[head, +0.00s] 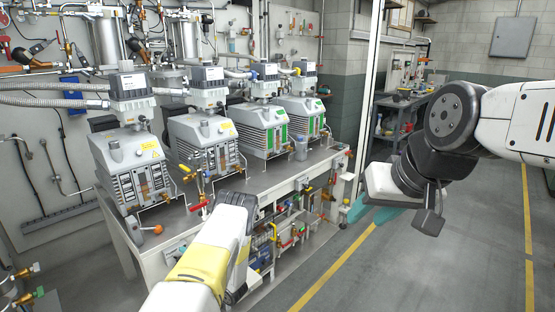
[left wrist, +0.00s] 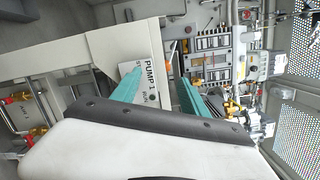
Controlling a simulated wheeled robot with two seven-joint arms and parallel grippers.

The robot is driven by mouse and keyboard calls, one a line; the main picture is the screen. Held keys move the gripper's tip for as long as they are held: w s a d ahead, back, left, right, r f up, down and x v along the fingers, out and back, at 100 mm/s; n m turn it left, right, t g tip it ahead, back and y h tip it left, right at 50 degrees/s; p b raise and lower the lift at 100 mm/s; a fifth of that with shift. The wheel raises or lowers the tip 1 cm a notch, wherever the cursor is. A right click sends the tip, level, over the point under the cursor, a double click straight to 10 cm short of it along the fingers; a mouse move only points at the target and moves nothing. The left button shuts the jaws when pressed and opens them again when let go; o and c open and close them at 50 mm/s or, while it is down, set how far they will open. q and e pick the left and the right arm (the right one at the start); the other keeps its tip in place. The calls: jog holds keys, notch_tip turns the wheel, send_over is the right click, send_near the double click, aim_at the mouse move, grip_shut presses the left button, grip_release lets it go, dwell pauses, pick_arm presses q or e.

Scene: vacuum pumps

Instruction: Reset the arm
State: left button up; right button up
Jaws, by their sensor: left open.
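My left arm (head: 210,255), white with a yellow band, reaches in from the bottom of the head view; its fingers are hidden there. In the left wrist view my left gripper (left wrist: 160,76) is open, its two teal fingers apart with nothing held between them. Behind them shows a white panel with a "PUMP 1" label (left wrist: 153,77). My right arm comes in from the right of the head view. My right gripper (head: 372,212) hangs over the floor, right of the bench; only part of its teal fingers shows, so its opening is unclear.
Several grey vacuum pumps (head: 128,165) stand in a row on the metal bench (head: 235,190). Valves and pipes (head: 285,232) fill the bench's front. Hoses (head: 50,95) run along the wall. The floor (head: 430,265) to the right is clear, with yellow lines.

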pick_arm(q)
jog(key=s+r+n+g+h, duration=0.2)
jog(key=s+r+n+g, duration=0.3)
jog(key=r, duration=0.7)
jog(key=s+r+n+g+h, duration=0.2)
jog(key=s+r+n+g, duration=0.3)
jog(key=r, duration=0.8)
jog(key=s+d+r+t+h, duration=0.3)
jog(key=s+d+r+h, duration=0.4)
jog(key=s+d+r, duration=0.3)
jog(key=s+d+r+t+h, duration=0.4)
jog(key=s+d+r+h, duration=0.2)
jog(key=s+d+r, duration=0.4)
jog(key=s+d, duration=0.1)
jog(key=d, duration=0.3)
jog(key=shift+d+h, duration=0.25)
jog(key=shift+h, duration=0.15)
